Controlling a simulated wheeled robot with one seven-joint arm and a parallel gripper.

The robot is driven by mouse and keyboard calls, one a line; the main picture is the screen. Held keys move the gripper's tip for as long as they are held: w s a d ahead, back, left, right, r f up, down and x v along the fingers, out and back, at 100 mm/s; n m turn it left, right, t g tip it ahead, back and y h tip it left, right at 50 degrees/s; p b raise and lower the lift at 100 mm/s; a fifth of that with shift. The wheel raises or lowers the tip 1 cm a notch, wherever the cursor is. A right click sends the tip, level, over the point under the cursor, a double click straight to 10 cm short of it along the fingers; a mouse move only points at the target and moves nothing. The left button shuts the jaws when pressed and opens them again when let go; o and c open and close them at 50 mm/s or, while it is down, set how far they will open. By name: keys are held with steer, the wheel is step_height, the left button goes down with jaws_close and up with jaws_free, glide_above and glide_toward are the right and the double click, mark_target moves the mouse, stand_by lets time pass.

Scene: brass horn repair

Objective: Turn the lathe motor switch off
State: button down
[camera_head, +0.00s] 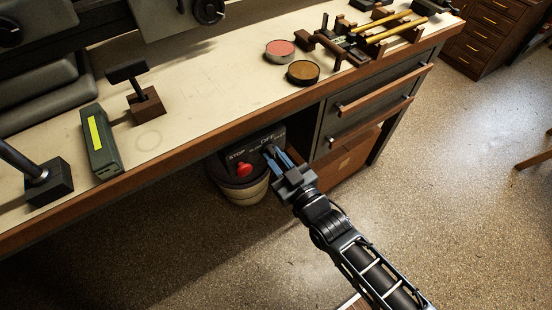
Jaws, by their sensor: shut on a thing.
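The motor switch panel (238,153) is a dark plate below the bench's front edge. It has "STOP" and "OFF" lettering and a red stop button (243,169) at its left. My gripper (271,153) reaches the right part of the panel from the lower right. Its blue-grey fingers are shut on the switch knob there, just under the lettering. The fingers hide the knob, so its turn angle cannot be told.
The bench top (215,95) overhangs the panel. A bin (247,191) stands under it. Drawers (372,105) are to the right. The floor in front is clear.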

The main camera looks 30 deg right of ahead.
steer(key=shift+m, duration=0.5)
steer(key=c, duration=1.1)
jaws_free()
steer(key=shift+s+b, duration=0.3)
steer(key=shift+s, duration=3.6)
